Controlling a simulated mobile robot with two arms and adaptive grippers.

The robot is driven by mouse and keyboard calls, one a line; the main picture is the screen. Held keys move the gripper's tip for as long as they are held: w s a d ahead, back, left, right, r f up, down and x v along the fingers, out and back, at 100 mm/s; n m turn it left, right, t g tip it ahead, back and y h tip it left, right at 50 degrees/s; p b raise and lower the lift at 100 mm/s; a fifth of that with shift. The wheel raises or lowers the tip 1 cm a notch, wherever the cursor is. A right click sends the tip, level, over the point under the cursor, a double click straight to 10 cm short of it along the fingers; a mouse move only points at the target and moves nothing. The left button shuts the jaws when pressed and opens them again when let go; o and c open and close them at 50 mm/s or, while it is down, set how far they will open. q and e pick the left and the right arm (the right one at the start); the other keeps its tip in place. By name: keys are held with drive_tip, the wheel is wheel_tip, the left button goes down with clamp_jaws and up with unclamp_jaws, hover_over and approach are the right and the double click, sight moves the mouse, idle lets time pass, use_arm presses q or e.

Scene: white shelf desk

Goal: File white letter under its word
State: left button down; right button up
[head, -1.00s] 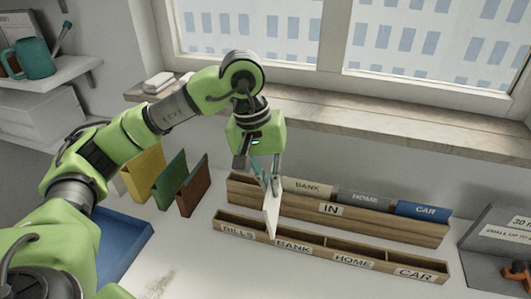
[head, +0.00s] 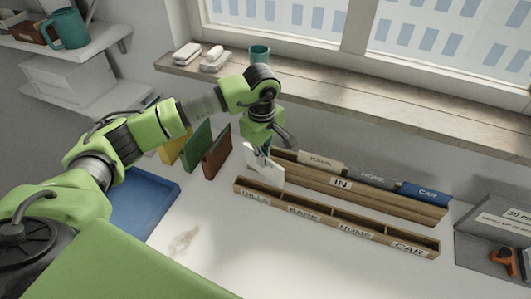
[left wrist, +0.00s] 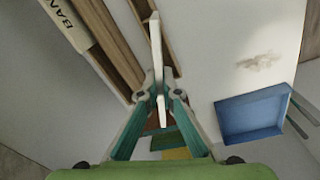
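My left gripper (head: 263,152) is shut on a white letter (head: 262,170) near the left ends of both wooden racks. The letter hangs tilted; any writing on it is unreadable. In the left wrist view the letter (left wrist: 157,50) shows edge-on between the fingers (left wrist: 157,97). The front rack (head: 330,232) has slots labelled BILLS, BANK, HOME and CAR from left to right, and they look empty. Behind it the IN rack (head: 390,203) holds a cream BANK letter (head: 320,163), a grey HOME letter (head: 374,178) and a blue CAR letter (head: 426,195). My right gripper is out of view.
Yellow, green (head: 196,146) and brown (head: 217,152) upright pieces stand left of the racks. A blue tray (head: 143,200) lies at the left. A grey box (head: 490,238) with an orange-handled tool stands at the right. The desk in front of the racks is clear.

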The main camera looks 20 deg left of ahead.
sight(258, 170)
use_arm(q)
drive_tip(key=a+f+n+p, duration=0.1)
drive_tip(key=n, duration=0.1)
drive_tip(key=w+a+f+n+p, duration=0.1)
drive_tip(key=n, duration=0.1)
drive_tip(key=shift+w+a, duration=0.1)
drive_tip(key=shift+a, duration=0.1)
drive_tip(key=shift+a+f, duration=0.1)
drive_tip(key=shift+f, duration=0.15)
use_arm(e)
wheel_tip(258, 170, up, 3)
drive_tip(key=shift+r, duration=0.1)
use_arm(q)
drive_tip(key=shift+g+b, duration=0.3)
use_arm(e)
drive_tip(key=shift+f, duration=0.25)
use_arm(q)
drive_tip(key=shift+f+b, duration=0.2)
drive_tip(key=shift+b, duration=0.15)
drive_tip(key=shift+f+b, duration=4.65)
drive_tip(key=shift+f, duration=0.65)
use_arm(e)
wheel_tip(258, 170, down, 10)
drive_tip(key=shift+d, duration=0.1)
use_arm(q)
drive_tip(key=c, duration=2.2)
unclamp_jaws()
